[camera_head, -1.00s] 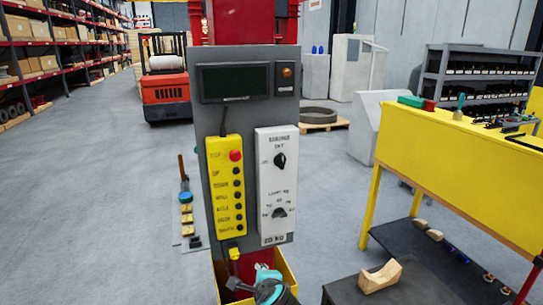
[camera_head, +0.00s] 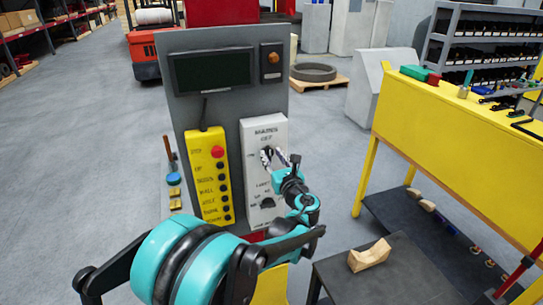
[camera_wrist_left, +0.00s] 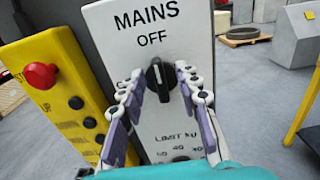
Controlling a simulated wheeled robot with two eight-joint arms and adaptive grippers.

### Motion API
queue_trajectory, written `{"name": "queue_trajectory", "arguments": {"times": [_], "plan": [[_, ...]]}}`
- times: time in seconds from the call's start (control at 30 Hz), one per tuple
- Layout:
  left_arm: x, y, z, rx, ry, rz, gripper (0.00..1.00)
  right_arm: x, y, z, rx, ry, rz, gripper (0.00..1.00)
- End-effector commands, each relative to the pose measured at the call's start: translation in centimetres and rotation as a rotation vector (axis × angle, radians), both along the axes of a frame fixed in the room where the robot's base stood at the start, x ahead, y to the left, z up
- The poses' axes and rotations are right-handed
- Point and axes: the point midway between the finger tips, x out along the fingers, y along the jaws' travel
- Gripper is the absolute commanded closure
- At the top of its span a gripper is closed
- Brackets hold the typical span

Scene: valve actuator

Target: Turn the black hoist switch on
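A white switch panel (camera_head: 262,131) marked MAINS OFF carries an upper black rotary switch (camera_wrist_left: 158,78). In the left wrist view its pale mark stands nearly upright, toward the word OFF. My left gripper (camera_head: 280,157) is in front of this switch. In the left wrist view its two purple-padded fingers are spread, one on each side of the switch. I see gaps between the fingers and the switch; depth is hard to judge. A lower black knob (camera_head: 268,202) sits below. My right gripper is not in view.
A yellow button box (camera_head: 209,176) with a red button (camera_head: 217,151) hangs left of the switch panel. Both are on a grey board (camera_head: 181,110) with a dark screen (camera_head: 211,69). A yellow bench (camera_head: 455,150) and a dark low table (camera_head: 400,285) stand to the right.

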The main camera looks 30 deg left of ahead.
Motion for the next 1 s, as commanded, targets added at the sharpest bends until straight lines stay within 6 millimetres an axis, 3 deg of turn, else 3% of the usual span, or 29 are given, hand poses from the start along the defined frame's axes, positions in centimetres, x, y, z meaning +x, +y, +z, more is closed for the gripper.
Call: {"name": "queue_trajectory", "arguments": {"times": [0.37,0.5,1.0], "plan": [[0.52,0.64,0.03,-0.002,-0.001,-0.001,0.67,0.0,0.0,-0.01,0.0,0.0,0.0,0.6],[0.51,0.63,0.03,-0.002,-0.001,-0.001,1.0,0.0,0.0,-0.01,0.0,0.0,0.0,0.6],[0.4,0.71,0.01,-0.046,-0.052,-0.001,1.0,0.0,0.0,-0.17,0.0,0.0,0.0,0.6]]}}
